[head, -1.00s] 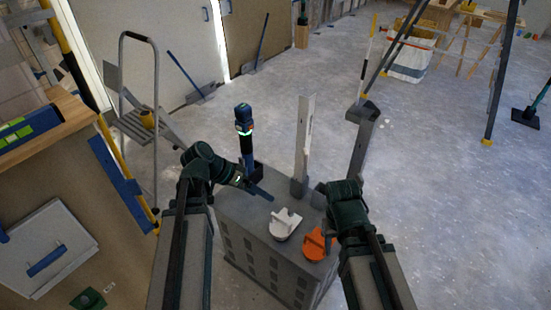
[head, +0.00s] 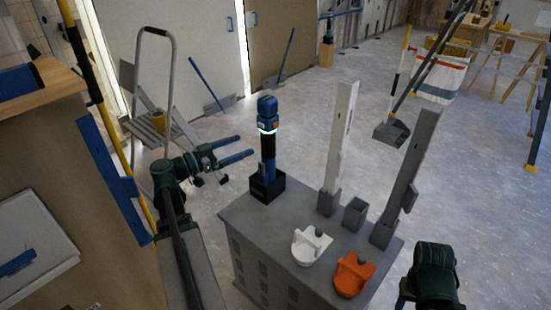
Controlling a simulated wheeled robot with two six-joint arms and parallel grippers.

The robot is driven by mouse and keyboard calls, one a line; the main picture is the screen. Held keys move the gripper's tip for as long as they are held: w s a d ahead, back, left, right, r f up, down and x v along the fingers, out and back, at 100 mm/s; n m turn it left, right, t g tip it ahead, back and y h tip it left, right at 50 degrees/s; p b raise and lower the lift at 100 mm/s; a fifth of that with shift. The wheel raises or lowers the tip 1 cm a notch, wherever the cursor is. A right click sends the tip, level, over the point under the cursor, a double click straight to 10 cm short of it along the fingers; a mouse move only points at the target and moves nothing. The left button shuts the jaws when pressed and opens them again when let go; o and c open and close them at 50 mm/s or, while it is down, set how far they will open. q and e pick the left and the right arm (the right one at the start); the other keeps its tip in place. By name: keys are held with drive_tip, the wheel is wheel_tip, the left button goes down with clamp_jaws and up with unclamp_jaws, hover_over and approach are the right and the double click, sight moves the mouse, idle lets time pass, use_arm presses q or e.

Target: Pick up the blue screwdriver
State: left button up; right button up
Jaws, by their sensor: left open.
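The blue screwdriver (head: 268,130) stands upright in a black holder (head: 263,189) at the far left corner of a grey cabinet top. It has a blue head, a pale glowing ring and a dark middle section. My left gripper (head: 247,147) is open and empty to the left of the screwdriver. Its two blue fingers point right toward the screwdriver's shaft, with a small gap seen between them and it. My right arm is at the lower right, and a dark wrist part (head: 433,272) shows there; its fingers cannot be made out.
A stepladder (head: 150,130) stands behind my left arm.

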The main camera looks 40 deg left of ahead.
sight(262, 138)
use_arm(q)
drive_tip(key=x, duration=0.8)
drive_tip(key=shift+w+d+f, duration=0.1)
drive_tip(key=shift+w, duration=0.2)
drive_tip(key=x, duration=0.5)
drive_tip(key=shift+w+f+b, duration=0.15)
drive_tip(key=shift+f+b, duration=0.15)
drive_tip(key=shift+b, duration=0.05)
clamp_jaws()
